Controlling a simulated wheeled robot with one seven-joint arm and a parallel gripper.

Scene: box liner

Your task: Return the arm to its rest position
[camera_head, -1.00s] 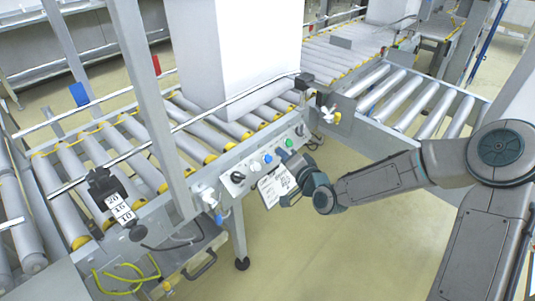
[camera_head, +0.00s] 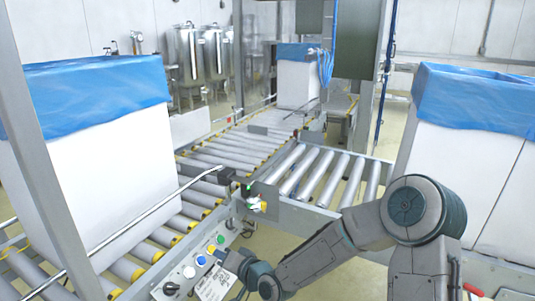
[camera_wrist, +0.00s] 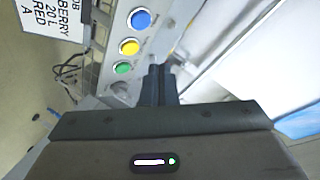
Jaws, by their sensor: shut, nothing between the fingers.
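My gripper (camera_head: 236,261) is at the lower middle of the head view, beside the conveyor's control panel (camera_head: 178,279). In the wrist view, its dark fingers (camera_wrist: 160,84) are together with nothing between them. They point toward the panel, near the green button (camera_wrist: 122,68); I cannot tell whether they touch it. A yellow button (camera_wrist: 129,46) and a blue button (camera_wrist: 141,19) lie further along the panel. My arm bends in from the lower right of the head view.
A printed card (camera_head: 214,284) hangs by the panel. A large white box with a blue liner (camera_head: 85,92) stands on the left rollers. Another lined box (camera_head: 475,100) stands at right, and one (camera_head: 297,88) further back. The roller conveyor (camera_head: 315,178) runs behind my arm.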

